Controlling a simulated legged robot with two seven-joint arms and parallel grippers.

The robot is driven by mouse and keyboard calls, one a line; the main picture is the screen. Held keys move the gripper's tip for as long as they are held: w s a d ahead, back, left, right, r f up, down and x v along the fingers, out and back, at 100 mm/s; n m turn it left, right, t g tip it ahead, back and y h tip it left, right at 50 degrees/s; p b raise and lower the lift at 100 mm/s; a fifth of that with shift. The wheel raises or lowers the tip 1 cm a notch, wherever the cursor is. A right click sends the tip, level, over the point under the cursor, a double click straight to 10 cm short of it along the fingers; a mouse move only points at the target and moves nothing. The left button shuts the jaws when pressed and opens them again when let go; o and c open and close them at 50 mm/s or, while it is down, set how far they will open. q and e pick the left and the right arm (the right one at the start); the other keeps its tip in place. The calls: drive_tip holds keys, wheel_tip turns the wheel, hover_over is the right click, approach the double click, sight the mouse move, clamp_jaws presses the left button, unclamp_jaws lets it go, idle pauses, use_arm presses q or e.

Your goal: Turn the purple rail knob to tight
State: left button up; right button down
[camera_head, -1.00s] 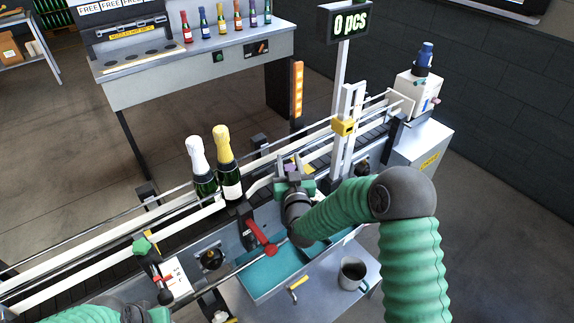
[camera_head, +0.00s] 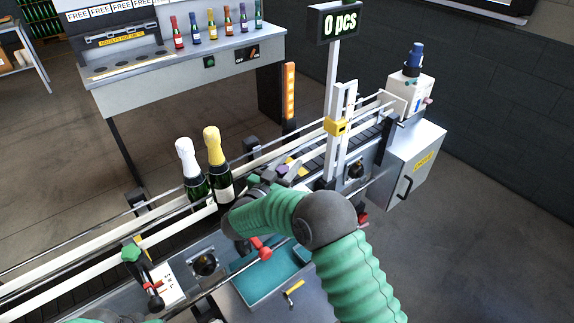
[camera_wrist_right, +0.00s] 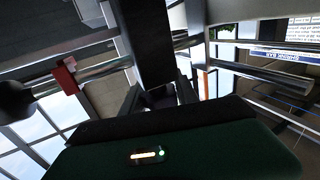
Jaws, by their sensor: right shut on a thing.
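The purple rail knob (camera_head: 281,168) shows as a small purple patch at the conveyor's near guide rail, right of the two bottles in the head view. My right gripper (camera_head: 268,179) is at this knob and shut on it; the arm and gripper hide most of the grip. In the right wrist view, the gripper's fingers (camera_wrist_right: 160,97) close around a dark, shadowed part whose colour I cannot make out. The knob's setting cannot be read. Only a little of my left arm shows at the bottom left of the head view; its gripper is out of frame.
Two bottles, white-topped (camera_head: 187,158) and gold-topped (camera_head: 213,147), stand on the conveyor close left of my right gripper. A yellow-clamped post (camera_head: 336,126) stands to the right. A red lever (camera_head: 261,248) and teal tray (camera_head: 262,282) lie below my right arm.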

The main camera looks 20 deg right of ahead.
drive_tip(key=shift+r, duration=0.1)
idle(0.4)
drive_tip(key=c, duration=1.2)
unclamp_jaws()
drive_tip(key=shift+o, duration=1.4)
drive_tip(key=shift+a, duration=0.1)
drive_tip(key=r, duration=0.2)
drive_tip(key=s+r, duration=0.1)
drive_tip(key=shift+a+r+b, duration=0.15)
drive_tip(key=shift+a+b, duration=0.15)
drive_tip(key=shift+b, duration=0.05)
drive_tip(key=s+a+r+b, duration=0.1)
drive_tip(key=s+a, duration=0.3)
drive_tip(key=s, duration=1)
drive_tip(key=shift+a+r, duration=0.15)
drive_tip(key=shift+r, duration=0.05)
